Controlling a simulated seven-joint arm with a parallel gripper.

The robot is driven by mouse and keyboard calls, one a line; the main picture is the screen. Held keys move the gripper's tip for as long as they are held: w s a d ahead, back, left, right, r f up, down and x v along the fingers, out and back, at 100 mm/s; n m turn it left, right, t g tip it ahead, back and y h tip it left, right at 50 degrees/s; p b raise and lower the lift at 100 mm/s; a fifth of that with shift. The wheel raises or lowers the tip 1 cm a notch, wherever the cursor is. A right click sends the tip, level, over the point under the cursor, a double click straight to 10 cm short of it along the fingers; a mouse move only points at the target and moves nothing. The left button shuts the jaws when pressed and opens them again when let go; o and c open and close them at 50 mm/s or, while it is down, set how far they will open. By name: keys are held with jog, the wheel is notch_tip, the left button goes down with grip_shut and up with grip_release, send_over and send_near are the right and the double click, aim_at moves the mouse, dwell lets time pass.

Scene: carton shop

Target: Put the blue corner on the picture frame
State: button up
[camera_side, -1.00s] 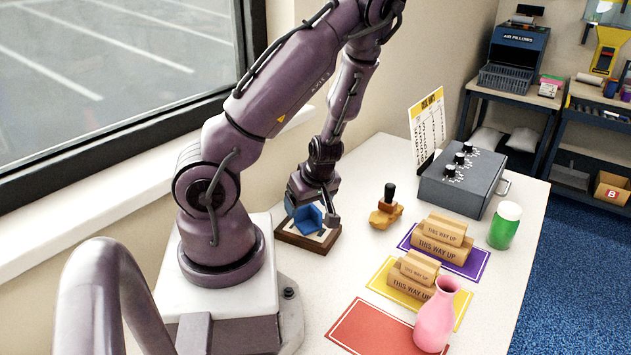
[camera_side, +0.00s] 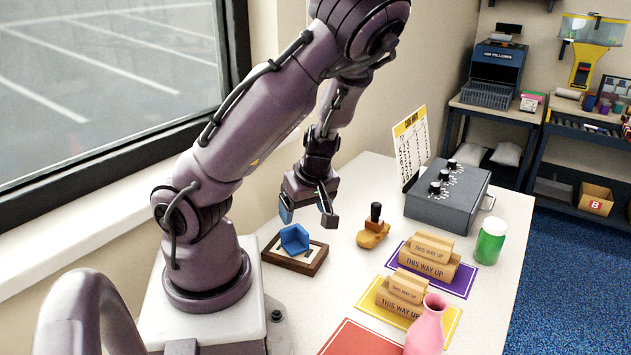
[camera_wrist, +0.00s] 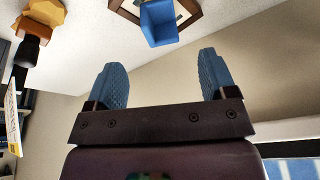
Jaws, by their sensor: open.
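The blue corner (camera_side: 294,238) sits at the far corner of the picture frame (camera_side: 310,266), a brown wooden frame with a pale inside lying flat on the table. The blue corner covers that frame corner; I cannot tell how snugly it fits. In the wrist view the blue corner (camera_wrist: 160,24) hides the nearest corner of the frame (camera_wrist: 128,10). My gripper (camera_side: 307,218) is open and empty, above and apart from the blue corner. Its two blue ribbed fingers show spread wide in the wrist view (camera_wrist: 160,82).
A wooden stamp with a black handle (camera_side: 373,232) stands right of the frame. Nothing stands between frame and stamp.

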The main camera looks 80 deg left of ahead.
jog(key=w+d+r+m+t+h, duration=0.2)
jog(key=w+d+r+m+h, duration=0.1)
jog(key=d+m, duration=0.3)
jog(key=w+d+r+m+t+h, duration=0.1)
jog(key=w+d+r+m+h, duration=0.3)
jog(key=d, duration=0.4)
jog(key=s+d+r+m+t+y, duration=0.1)
jog(key=s+d+r+m+t, duration=0.1)
jog(key=r+m, duration=0.4)
jog(key=s+d+r+m+t+y, duration=0.2)
jog(key=r+m, duration=0.3)
jog(key=r, duration=0.3)
jog(key=shift+s+m+y, duration=0.3)
jog(key=shift+s+m, duration=0.05)
jog(key=shift+m, duration=0.05)
